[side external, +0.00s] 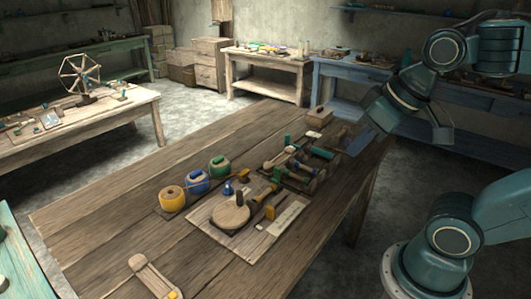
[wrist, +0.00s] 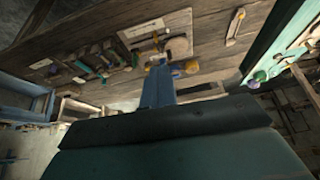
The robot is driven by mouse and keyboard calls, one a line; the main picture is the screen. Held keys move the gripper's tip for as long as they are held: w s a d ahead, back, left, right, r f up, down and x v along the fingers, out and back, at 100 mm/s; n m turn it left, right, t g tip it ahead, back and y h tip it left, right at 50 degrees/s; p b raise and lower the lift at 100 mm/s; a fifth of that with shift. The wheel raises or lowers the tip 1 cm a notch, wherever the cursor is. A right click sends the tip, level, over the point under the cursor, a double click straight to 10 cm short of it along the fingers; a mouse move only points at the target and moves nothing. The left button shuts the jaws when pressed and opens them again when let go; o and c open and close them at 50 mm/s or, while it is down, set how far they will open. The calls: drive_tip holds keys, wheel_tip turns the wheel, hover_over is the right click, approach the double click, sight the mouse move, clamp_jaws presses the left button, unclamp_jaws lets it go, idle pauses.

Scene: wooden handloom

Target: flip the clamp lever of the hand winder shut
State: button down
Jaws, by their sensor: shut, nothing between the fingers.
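A wooden board (side external: 207,221) lies on the large table in the side external view. On it is a round wooden disc (side external: 231,217) with a dark arm, which looks like the hand winder. A yellow-handled piece (side external: 270,212) stands at its right. I cannot tell for sure which part is the clamp lever or its position. The board (wrist: 133,33) also shows small near the top of the wrist view. My gripper (side external: 354,148) is high over the table's far right end, well away from the board. Its blue fingers (wrist: 158,72) are together and hold nothing.
Yellow, blue and green spools (side external: 196,182) stand left of the board. Several green and wooden tools (side external: 296,165) lie between the board and my gripper. A wooden piece (side external: 152,277) lies near the front edge. The table's left part is bare.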

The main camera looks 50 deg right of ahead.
drive_tip(key=shift+s+a+f+n, duration=0.2)
drive_tip(key=shift+s+f+n, duration=0.1)
drive_tip(key=shift+s, duration=0.3)
drive_tip(key=shift+w, duration=0.1)
drive_tip(key=w+d+f+g+y, duration=0.1)
drive_tip(key=w+d, duration=0.2)
drive_tip(key=w, duration=0.4)
drive_tip(key=w+d+f+n+y, duration=0.1)
drive_tip(key=w+d, duration=0.3)
drive_tip(key=w, duration=0.3)
drive_tip(key=w+d+g+y, duration=0.1)
drive_tip(key=w+d, duration=0.2)
drive_tip(key=w, duration=0.4)
drive_tip(key=w+d+f+y, duration=0.1)
drive_tip(key=w+d+f, duration=0.1)
drive_tip(key=d+f, duration=0.6)
drive_tip(key=w+d+f+t+y, duration=0.1)
drive_tip(key=w+d+f+y, duration=0.1)
drive_tip(key=d+f, duration=0.6)
drive_tip(key=d, duration=0.2)
drive_tip(key=shift+w+d+f, duration=0.2)
drive_tip(key=shift+w+d, duration=0.05)
drive_tip(key=shift+d, duration=0.15)
